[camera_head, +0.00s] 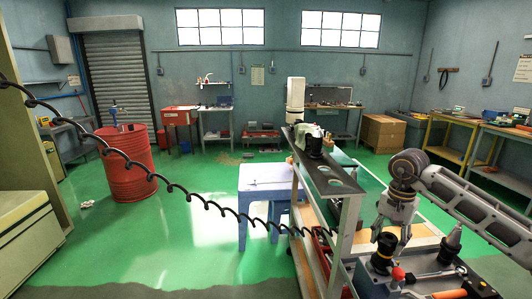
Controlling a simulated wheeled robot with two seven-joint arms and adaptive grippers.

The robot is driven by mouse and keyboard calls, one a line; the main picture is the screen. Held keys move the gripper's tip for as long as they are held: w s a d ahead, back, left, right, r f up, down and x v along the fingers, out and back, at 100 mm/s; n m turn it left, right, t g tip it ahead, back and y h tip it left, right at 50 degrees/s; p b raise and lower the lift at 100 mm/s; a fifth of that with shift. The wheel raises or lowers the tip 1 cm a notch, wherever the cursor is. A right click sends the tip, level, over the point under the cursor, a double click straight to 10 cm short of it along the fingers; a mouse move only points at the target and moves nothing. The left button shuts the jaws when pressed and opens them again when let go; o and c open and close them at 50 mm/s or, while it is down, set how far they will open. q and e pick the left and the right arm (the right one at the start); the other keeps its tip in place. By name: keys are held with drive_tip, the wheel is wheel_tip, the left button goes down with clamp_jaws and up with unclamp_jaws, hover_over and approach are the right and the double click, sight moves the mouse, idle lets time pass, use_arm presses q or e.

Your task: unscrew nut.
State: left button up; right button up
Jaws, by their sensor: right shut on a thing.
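A black tool holder (381,264) with a yellow band stands upright on the cart's lower right top. Its dark upper end, which looks like the nut (387,241), is between the fingers of my right gripper. My right gripper (390,238) points down from above and is shut on this nut; the fingers hide part of it. Whether the nut is still seated on the holder cannot be told at this size. My left gripper is not in view.
A second dark holder with a grey cone (452,243) stands to the right. The cart's raised shelf (330,178) bears a pale device (308,137). A coiled black cable (190,192) crosses the view from the left.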

sight(389, 237)
drive_tip(key=shift+r+p, duration=0.4)
drive_tip(key=shift+r, duration=0.3)
drive_tip(key=shift+r+p, duration=0.4)
drive_tip(key=shift+r, duration=0.2)
drive_tip(key=shift+r+p, duration=0.3)
drive_tip(key=shift+r, duration=0.45)
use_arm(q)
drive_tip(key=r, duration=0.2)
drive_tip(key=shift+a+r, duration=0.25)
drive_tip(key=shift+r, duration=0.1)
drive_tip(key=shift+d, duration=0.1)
